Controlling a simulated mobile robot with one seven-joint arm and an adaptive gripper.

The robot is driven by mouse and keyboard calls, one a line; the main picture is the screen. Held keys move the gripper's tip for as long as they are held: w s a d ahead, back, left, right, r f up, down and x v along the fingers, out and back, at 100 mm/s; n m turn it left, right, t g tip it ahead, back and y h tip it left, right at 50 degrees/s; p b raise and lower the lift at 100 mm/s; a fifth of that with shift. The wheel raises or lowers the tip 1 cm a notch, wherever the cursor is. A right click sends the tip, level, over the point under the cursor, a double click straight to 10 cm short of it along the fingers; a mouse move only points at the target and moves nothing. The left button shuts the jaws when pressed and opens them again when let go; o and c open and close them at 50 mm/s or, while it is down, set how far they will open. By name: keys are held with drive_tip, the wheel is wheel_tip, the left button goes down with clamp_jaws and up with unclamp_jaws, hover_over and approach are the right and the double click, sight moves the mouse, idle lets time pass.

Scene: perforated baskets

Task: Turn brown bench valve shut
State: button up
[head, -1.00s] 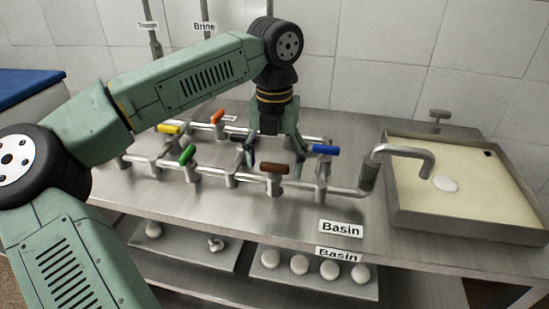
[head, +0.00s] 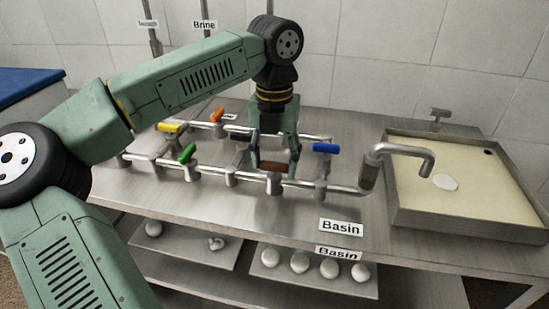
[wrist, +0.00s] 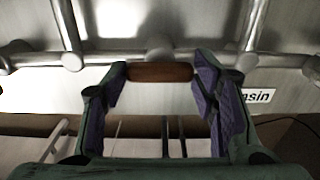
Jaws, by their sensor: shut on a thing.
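The brown valve handle (head: 273,167) sits on the front pipe of the bench, lying along the pipe direction. In the wrist view the brown handle (wrist: 160,72) lies crosswise between the two purple-padded fingers. My gripper (head: 274,168) points down from above. It is shut on the brown handle, with a finger at each end, as the wrist view of my gripper (wrist: 160,80) also shows. The valve stem below the handle is partly visible.
Blue (head: 326,148), green (head: 187,153), yellow (head: 171,128) and orange (head: 217,115) handles stand on the pipes nearby. A black handle (head: 240,136) is close behind my gripper. The spout (head: 405,149) bends over the basin (head: 400,195) at right.

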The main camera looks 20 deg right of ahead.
drive_tip(key=shift+m, duration=0.3)
drive_tip(key=m, duration=0.3)
drive_tip(key=shift+m+b, duration=0.3)
drive_tip(key=m, duration=0.4)
drive_tip(key=shift+m, duration=0.3)
drive_tip(key=m, duration=0.4)
drive_tip(key=shift+m, duration=2.5)
drive_tip(key=o, duration=1.2)
drive_tip(key=shift+c, duration=0.2)
